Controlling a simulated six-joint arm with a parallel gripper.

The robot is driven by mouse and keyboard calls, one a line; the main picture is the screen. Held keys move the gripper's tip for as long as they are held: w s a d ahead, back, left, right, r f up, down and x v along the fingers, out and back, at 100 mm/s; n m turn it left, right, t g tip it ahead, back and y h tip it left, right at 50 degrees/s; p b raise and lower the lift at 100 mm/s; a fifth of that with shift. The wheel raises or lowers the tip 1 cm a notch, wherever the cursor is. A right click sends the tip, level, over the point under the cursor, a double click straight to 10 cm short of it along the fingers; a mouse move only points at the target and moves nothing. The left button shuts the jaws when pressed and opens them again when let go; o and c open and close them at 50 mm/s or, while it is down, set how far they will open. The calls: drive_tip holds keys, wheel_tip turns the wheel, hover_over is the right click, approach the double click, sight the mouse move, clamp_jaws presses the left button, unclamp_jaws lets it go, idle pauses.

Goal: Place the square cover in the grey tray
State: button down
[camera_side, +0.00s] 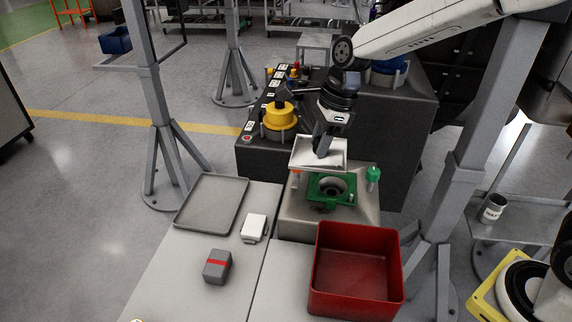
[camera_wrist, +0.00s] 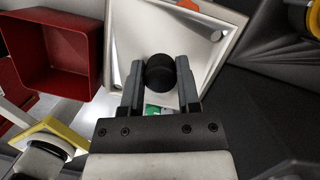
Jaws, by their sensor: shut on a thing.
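The square cover (camera_side: 307,160) is a pale, shallow square piece with a raised rim. My gripper (camera_side: 322,150) is shut on it and holds it slightly tilted above the green fixture. In the wrist view the cover (camera_wrist: 213,68) lies beyond my gripper (camera_wrist: 160,85), whose two fingers close on a round black knob (camera_wrist: 160,70) at its middle. The grey tray (camera_side: 212,204) lies flat and empty on the light table, to the left of the cover. It is not in the wrist view.
A red bin (camera_side: 357,270) stands at the front right, and shows in the wrist view (camera_wrist: 55,55). A green fixture (camera_side: 332,188) sits below the cover, with a green knob (camera_side: 373,175) beside it. A white box (camera_side: 254,227) and a grey box with a red band (camera_side: 217,266) lie near the tray.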

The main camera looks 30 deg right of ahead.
drive_tip(key=w+a+f, duration=0.2)
drive_tip(key=a, duration=1.1)
drive_tip(key=shift+a, duration=0.4)
drive_tip(key=shift+f, duration=0.1)
drive_tip(key=w+a+f, duration=0.1)
drive_tip(key=w+f, duration=0.1)
drive_tip(key=w, duration=0.1)
drive_tip(key=w+a+f, duration=0.2)
drive_tip(key=w+f, duration=0.1)
drive_tip(key=w, duration=0.1)
drive_tip(key=w+a+f, duration=0.2)
drive_tip(key=w+f, duration=0.1)
drive_tip(key=w, duration=0.1)
drive_tip(key=shift+w+f, duration=0.15)
drive_tip(key=shift+w, duration=0.05)
drive_tip(key=shift+w+a+f, duration=0.1)
drive_tip(key=shift+w+f, duration=0.35)
drive_tip(key=shift+f, duration=0.05)
